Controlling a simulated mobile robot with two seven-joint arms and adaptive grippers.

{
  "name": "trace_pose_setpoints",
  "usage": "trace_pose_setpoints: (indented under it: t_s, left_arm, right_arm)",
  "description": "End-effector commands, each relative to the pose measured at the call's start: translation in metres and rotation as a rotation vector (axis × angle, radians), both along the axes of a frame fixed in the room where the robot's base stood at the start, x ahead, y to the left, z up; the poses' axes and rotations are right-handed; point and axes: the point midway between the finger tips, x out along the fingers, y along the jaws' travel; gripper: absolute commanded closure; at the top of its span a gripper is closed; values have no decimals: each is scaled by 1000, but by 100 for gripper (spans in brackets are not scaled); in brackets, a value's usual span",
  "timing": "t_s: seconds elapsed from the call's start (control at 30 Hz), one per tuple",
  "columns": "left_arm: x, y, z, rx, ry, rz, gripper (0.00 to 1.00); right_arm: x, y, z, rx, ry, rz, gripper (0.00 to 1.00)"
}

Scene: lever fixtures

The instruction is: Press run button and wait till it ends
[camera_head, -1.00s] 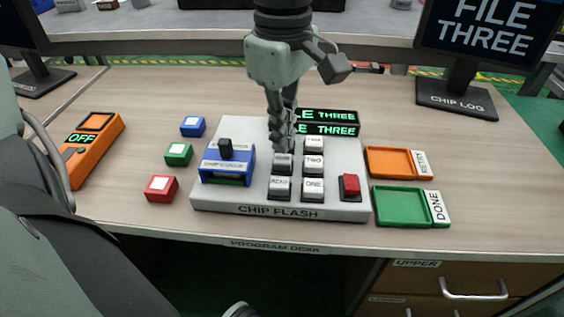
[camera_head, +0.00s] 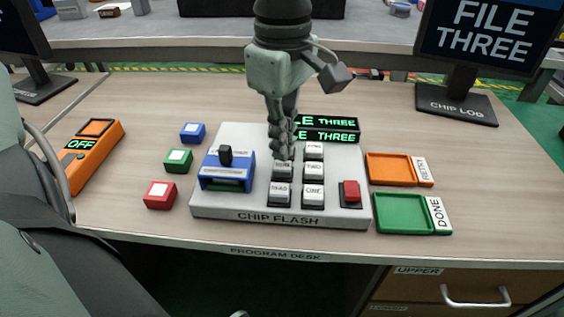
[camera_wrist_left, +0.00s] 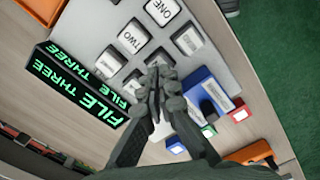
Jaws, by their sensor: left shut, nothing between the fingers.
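The chip flash box (camera_head: 235,205) stands on the desk with two columns of white-topped buttons. Its right column includes TWO (camera_head: 313,167) and ONE (camera_head: 313,191); at the front of the left column is a button (camera_head: 280,189) whose label is too small to read surely. The label on the button (camera_head: 283,168) behind it cannot be made out. My left gripper (camera_head: 283,156) is shut and empty, fingertips pointing down just behind that button and hiding part of the box; I cannot tell whether they touch. The wrist view shows the shut fingers (camera_wrist_left: 155,85) over the box. Two displays (camera_head: 327,136) read THREE.
A blue socket (camera_head: 228,184) with a black lever and a red button (camera_head: 350,190) are on the box. Blue, green and red chips (camera_head: 160,195) lie left. An orange device (camera_head: 95,150) reads OFF. Orange RETRY (camera_head: 390,168) and green DONE (camera_head: 400,213) trays lie right.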

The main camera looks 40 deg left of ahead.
Motion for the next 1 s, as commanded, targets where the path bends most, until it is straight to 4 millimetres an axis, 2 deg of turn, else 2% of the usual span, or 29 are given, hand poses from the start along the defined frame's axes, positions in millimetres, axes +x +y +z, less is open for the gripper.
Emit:
trace_pose_setpoints:
  t_s: [0.57, 1.0]
  left_arm:
    - [0, 0, 0, 0, 0, 0, 100]
    - [0, 0, -8, 0, 0, 0, 100]
  right_arm:
    - [1, 1, 0, 2, -1, 3, 100]
    - [0, 1, -9, 1, -1, 1, 100]
